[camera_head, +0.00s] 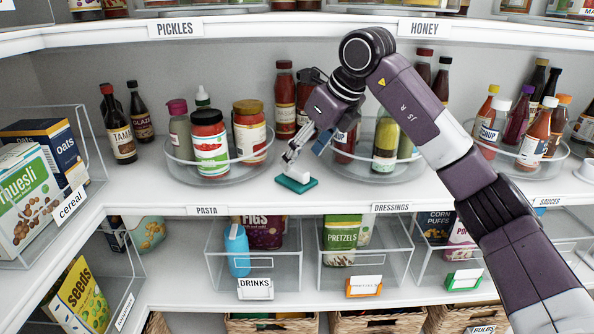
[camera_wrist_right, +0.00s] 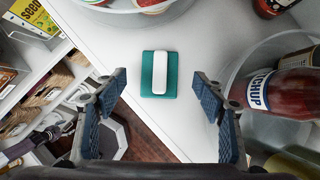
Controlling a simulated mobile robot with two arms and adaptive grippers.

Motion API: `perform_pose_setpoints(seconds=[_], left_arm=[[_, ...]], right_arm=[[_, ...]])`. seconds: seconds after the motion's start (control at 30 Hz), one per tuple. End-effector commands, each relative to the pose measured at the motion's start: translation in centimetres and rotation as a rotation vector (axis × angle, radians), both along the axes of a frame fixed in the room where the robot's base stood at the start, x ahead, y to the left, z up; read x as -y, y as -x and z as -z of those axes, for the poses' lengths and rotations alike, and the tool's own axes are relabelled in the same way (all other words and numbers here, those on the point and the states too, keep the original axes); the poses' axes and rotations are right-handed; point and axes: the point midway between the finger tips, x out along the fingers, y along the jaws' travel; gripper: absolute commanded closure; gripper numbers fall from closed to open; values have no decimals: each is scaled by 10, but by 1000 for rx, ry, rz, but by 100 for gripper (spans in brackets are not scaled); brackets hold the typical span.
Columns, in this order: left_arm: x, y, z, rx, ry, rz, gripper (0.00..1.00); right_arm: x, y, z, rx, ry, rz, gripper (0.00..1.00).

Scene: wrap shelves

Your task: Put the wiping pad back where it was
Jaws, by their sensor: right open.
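The wiping pad (camera_head: 296,183) is a teal pad with a white handle. It lies flat on the white shelf between two round clear turntables, near the shelf's front edge. In the right wrist view the pad (camera_wrist_right: 159,74) lies ahead of the fingers, its white handle on top. My right gripper (camera_head: 303,150) is above and just behind the pad in the head view. In the wrist view the right gripper (camera_wrist_right: 162,97) has its fingers wide apart with nothing between them.
A left turntable (camera_head: 218,174) and a middle turntable (camera_head: 368,172) hold jars and bottles on either side of the pad. A ketchup bottle (camera_wrist_right: 287,90) stands close to the right finger in the wrist view. Clear bins (camera_head: 250,280) sit below.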

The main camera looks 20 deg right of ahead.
Motion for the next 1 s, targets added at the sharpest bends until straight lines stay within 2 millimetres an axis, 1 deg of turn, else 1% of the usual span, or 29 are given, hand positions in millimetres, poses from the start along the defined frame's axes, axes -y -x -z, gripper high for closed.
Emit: perform_pose_setpoints(seconds=[0.03, 0.2, 0.3, 0.4, 1.0], left_arm=[[0, 0, 6, 0, 0, 0, 36], [1, 0, 12, 0, 1, 0, 36], [1, 0, 14, 0, 1, 0, 36], [1, 0, 15, 0, 1, 0, 36], [1, 0, 15, 0, 1, -1, 36]], right_arm=[[3, 5, -9, 5, 0, 0, 36], [10, 18, -36, 2, 0, 0, 36], [13, 23, -46, 1, 0, -1, 36], [15, 27, -52, 0, 0, -1, 36], [15, 27, -54, -1, 0, 0, 36]])
